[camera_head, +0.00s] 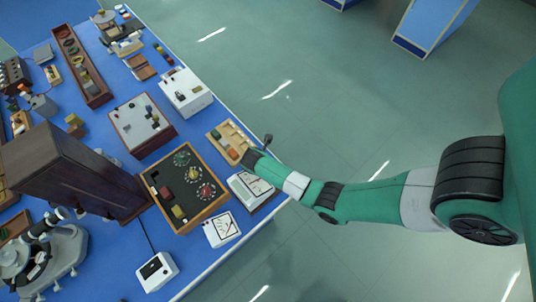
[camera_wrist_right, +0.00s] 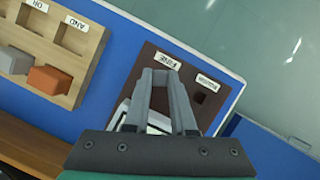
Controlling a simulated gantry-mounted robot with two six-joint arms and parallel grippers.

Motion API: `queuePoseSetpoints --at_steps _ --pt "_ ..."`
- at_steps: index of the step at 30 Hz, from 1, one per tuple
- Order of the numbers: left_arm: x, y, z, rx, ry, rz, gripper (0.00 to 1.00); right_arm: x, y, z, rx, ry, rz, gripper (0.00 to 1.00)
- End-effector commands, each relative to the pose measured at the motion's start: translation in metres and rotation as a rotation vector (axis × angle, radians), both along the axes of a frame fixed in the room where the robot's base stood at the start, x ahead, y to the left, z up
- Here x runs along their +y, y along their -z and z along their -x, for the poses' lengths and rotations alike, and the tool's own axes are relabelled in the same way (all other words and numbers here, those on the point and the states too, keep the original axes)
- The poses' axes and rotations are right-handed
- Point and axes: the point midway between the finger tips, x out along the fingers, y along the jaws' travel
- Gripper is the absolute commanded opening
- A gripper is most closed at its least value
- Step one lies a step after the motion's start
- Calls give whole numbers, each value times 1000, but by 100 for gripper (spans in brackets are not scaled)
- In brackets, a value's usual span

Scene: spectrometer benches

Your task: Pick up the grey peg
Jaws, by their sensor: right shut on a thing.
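My right gripper (camera_wrist_right: 163,66) points away from the wrist camera, over a dark brown plate (camera_wrist_right: 205,118). Its two grey fingers come close together at the tips, shut on a small grey thing that looks like the grey peg (camera_wrist_right: 161,76). The fingers hide most of it, and I cannot tell whether it touches the plate. In the head view, my right arm reaches in from the right to the table's edge; its fingers are not clear there. My left gripper is in neither view.
A wooden tray (camera_wrist_right: 82,52) with slots holds a grey block (camera_wrist_right: 14,62) and an orange block (camera_wrist_right: 50,79). The plate has white labels and a dark square hole (camera_wrist_right: 198,98).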

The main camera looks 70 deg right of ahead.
Motion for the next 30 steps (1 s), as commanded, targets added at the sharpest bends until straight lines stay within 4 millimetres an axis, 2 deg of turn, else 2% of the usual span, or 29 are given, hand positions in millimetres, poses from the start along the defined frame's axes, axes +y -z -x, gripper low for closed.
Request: queuePoseSetpoints --at_steps 5,11,18,24,30 --pt "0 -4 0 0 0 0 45 0 -8 0 -1 0 0 0" --pt "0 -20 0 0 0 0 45 2 -41 2 -2 -1 1 0" --pt "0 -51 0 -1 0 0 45 44 -101 39 0 -7 1 0" --pt "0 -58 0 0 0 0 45 84 -120 74 1 -7 0 0" --pt "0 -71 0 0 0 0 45 102 -131 91 1 -3 1 0"
